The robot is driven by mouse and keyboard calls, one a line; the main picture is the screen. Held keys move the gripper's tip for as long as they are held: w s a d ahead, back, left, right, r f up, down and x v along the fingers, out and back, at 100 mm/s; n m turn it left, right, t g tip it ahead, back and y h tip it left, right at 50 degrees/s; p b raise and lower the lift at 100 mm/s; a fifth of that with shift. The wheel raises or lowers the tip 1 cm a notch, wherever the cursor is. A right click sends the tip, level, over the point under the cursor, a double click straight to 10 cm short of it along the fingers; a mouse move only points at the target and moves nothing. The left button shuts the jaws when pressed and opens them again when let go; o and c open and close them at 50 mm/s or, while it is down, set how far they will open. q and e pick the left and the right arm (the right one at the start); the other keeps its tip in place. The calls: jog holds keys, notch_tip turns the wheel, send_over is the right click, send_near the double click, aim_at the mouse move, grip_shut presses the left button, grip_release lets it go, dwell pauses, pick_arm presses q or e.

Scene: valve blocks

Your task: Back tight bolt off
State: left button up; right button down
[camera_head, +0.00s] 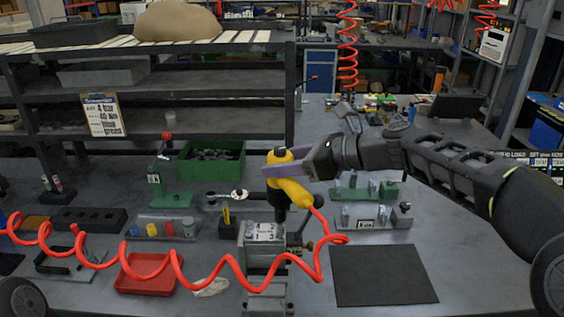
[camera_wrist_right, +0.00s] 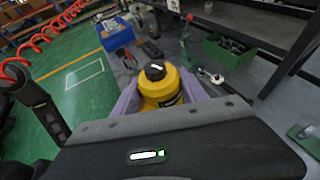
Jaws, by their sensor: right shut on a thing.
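My right gripper (camera_head: 287,167) is shut on a yellow and black power tool (camera_head: 293,193) with a red coiled hose at its handle. In the right wrist view the yellow tool body (camera_wrist_right: 158,88) sits between the two pale purple fingers. The tool's black nose points down over the grey valve block (camera_head: 262,246), which carries a white number plate. Whether the nose touches a bolt cannot be told; the bolt heads are hidden or too small. My left gripper is not in view.
A red coiled hose (camera_head: 175,262) runs across the front. A red tray (camera_head: 150,274) lies left of the block and a dark mat (camera_head: 383,276) lies right. A green bin (camera_head: 211,160) and fixtures (camera_head: 369,216) stand behind. A shelf rack rises at back left.

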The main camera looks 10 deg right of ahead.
jog(key=shift+r+p, duration=0.2)
jog(key=shift+p, duration=0.2)
dwell(0.7)
jog(key=shift+f+b, duration=0.6)
jog(key=shift+f, duration=0.35)
dwell(0.4)
jog(key=shift+r+p, duration=0.1)
jog(key=shift+p, duration=0.2)
dwell(0.5)
jog(key=shift+s+f, duration=0.15)
jog(key=shift+f, duration=0.4)
dwell(1.9)
